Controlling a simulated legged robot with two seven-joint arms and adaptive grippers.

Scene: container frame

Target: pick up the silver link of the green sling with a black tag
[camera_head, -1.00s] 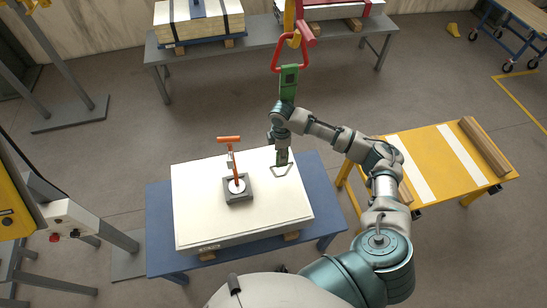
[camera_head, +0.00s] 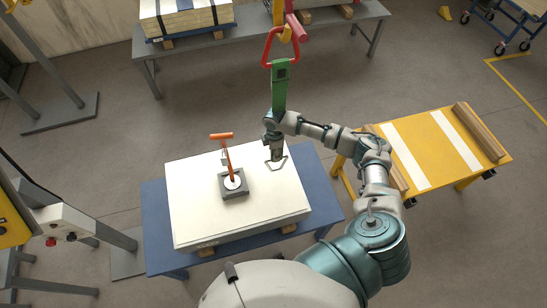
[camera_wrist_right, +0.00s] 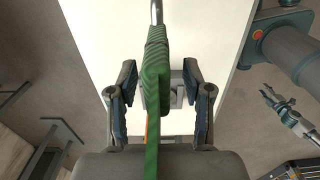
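A green sling (camera_head: 279,92) with a dark tag (camera_head: 283,73) hangs from a red link (camera_head: 279,45) at the upper middle. Its silver link (camera_head: 277,165) is at the lower end, over the white block. My right gripper (camera_head: 277,152) is around the lower sling, just above the silver link. In the right wrist view the right gripper (camera_wrist_right: 160,110) is open. Its fingers are on both sides of the green sling (camera_wrist_right: 156,70), with gaps. Part of the silver link (camera_wrist_right: 156,12) shows at the top edge there. What seems my left gripper (camera_wrist_right: 272,98) is small at the right.
The white block (camera_head: 200,215) lies on a blue table (camera_head: 157,235). A grey base with an orange-handled lever (camera_head: 229,160) stands on it, left of the sling. A yellow table (camera_head: 450,165) is at right and a grey bench (camera_head: 240,35) behind.

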